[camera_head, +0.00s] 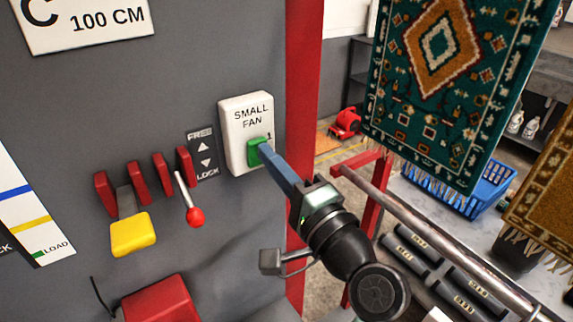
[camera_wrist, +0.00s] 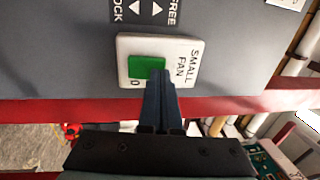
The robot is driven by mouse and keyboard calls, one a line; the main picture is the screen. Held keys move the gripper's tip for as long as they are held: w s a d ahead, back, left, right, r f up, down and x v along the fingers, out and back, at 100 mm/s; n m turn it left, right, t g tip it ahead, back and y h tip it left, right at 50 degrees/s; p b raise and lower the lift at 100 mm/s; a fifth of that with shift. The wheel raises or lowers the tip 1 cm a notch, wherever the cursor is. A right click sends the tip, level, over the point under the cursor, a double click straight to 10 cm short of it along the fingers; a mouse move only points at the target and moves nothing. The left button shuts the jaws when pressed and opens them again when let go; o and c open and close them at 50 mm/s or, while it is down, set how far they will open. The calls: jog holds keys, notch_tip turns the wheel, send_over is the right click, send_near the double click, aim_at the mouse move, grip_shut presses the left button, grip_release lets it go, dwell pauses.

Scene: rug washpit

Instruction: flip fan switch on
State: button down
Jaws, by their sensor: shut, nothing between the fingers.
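The fan switch is a green rocker (camera_head: 254,158) on a white plate (camera_head: 236,107) labelled SMALL FAN, fixed to the grey panel. The rocker (camera_wrist: 140,67) and plate (camera_wrist: 184,76) also show in the wrist view. A "0" mark shows beside one end of the rocker in the wrist view. My gripper (camera_head: 265,149) is shut and empty, with its blue-grey fingertips at the right side of the rocker. In the wrist view the fingertips (camera_wrist: 158,76) overlap the rocker's edge. I cannot tell whether they press on it. The tips hide part of the rocker and plate.
Left of the plate are a FREE/LOCK label (camera_head: 203,153), a lever with a red knob (camera_head: 195,216), red brackets (camera_head: 105,193) and a yellow pedal-like piece (camera_head: 133,234). A red post (camera_head: 303,90) edges the panel. Rugs (camera_head: 440,75) hang at right above a metal rail (camera_head: 430,235).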

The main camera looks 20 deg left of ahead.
jog(key=shift+w+a, duration=0.15)
jog(key=shift+a, duration=0.1)
jog(key=shift+w+a+r+p, duration=0.1)
jog(key=shift+a+r+p, duration=0.05)
jog(key=shift+p, duration=0.6)
